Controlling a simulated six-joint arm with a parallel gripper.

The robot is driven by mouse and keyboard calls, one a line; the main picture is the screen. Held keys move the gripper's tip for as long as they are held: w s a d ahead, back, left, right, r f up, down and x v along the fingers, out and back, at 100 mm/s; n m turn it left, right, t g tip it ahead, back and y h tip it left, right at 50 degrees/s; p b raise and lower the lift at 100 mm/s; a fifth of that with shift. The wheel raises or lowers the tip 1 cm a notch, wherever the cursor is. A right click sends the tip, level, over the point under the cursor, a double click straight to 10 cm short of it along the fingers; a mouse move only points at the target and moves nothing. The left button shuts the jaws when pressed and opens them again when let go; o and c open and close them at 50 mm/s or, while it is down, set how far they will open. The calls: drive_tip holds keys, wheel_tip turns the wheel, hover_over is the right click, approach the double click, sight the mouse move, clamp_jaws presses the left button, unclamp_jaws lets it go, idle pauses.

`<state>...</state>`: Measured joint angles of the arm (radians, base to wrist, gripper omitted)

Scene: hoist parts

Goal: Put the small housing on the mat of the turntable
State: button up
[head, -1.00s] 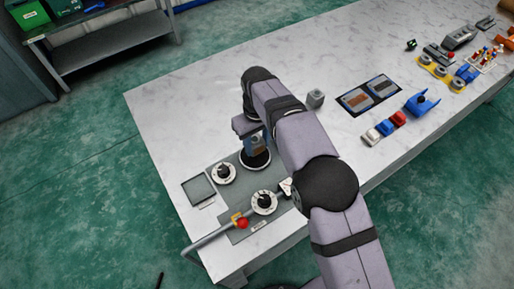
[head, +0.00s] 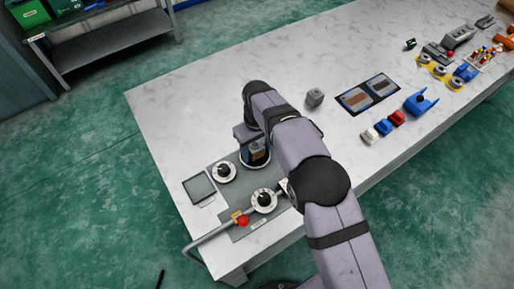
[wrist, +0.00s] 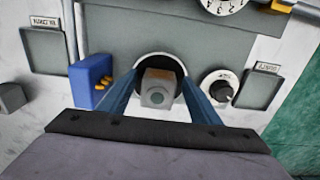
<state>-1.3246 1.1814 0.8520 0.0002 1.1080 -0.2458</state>
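The small housing (wrist: 157,88) is a grey block with a round, dark-centred face. In the wrist view it stands upright over the turntable's dark mat, between my two blue fingers. My gripper (wrist: 160,76) points down at the turntable. Its fingers straddle the housing, with narrow gaps seeming to show on both sides. The turntable (head: 256,166) is a round disc with a pale rim on the grey panel, and its rim shows in the wrist view too (wrist: 150,54). The contact between housing and mat is hidden. In the head view my wrist partly covers the turntable.
A grey block (head: 315,97) stands beyond. The table's far left is clear.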

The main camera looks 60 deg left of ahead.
sight(257, 148)
wheel_tip(257, 148, up, 12)
drive_tip(key=b, duration=0.3)
drive_tip(key=w+d+r+m, duration=0.2)
drive_tip(key=w+d+m, duration=0.2)
drive_tip(key=w+d, duration=0.85)
drive_tip(key=w+d+m, duration=0.4)
drive_tip(key=w+d, duration=0.4)
drive_tip(key=d, duration=0.6)
drive_tip(key=s+d+f+m, duration=0.1)
drive_tip(key=d+m, duration=0.4)
drive_tip(key=d, duration=1.1)
drive_tip(key=s+d+f+m, duration=0.4)
drive_tip(key=s+d+m, duration=0.1)
drive_tip(key=s+d, duration=0.6)
drive_tip(key=shift+s+d, duration=0.25)
drive_tip(key=shift+d, duration=0.9)
